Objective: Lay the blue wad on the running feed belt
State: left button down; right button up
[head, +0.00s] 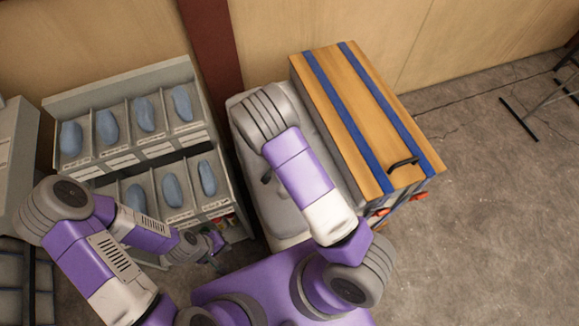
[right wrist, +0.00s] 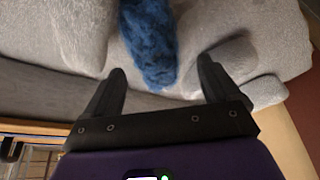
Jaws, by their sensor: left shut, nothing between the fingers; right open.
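A fuzzy blue wad (right wrist: 150,40) lies against grey, fabric-like padding in the right wrist view. My right gripper (right wrist: 162,70) is open, with its fingertips on either side of the wad's near end; I cannot tell whether they touch it. In the head view my right arm hides that wad and most of this gripper, over a grey padded piece (head: 278,212). My left gripper (head: 217,252) is shut and empty, low in front of the rack. I cannot make out a running feed belt for certain.
A grey rack (head: 125,88) at left holds several blue wads (head: 145,115) in labelled compartments. A wood-topped cabinet (head: 350,95) with blue bands and a dark handle stands right of the padded piece. The floor (head: 500,200) at right is mostly clear.

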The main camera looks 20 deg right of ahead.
jog(key=b+x, duration=0.2)
jog(key=x, duration=0.2)
jog(key=shift+s+d+f+b, duration=0.2)
jog(key=shift+b, duration=0.2)
jog(key=shift+w+d+f, duration=0.15)
jog(key=shift+w+f, duration=0.05)
jog(key=shift+f, duration=0.25)
jog(key=shift+r, duration=0.1)
jog(key=shift+c, duration=0.6)
jog(key=c, duration=1.1)
notch_tip(320, 180, up, 10)
jog(key=p, duration=0.7)
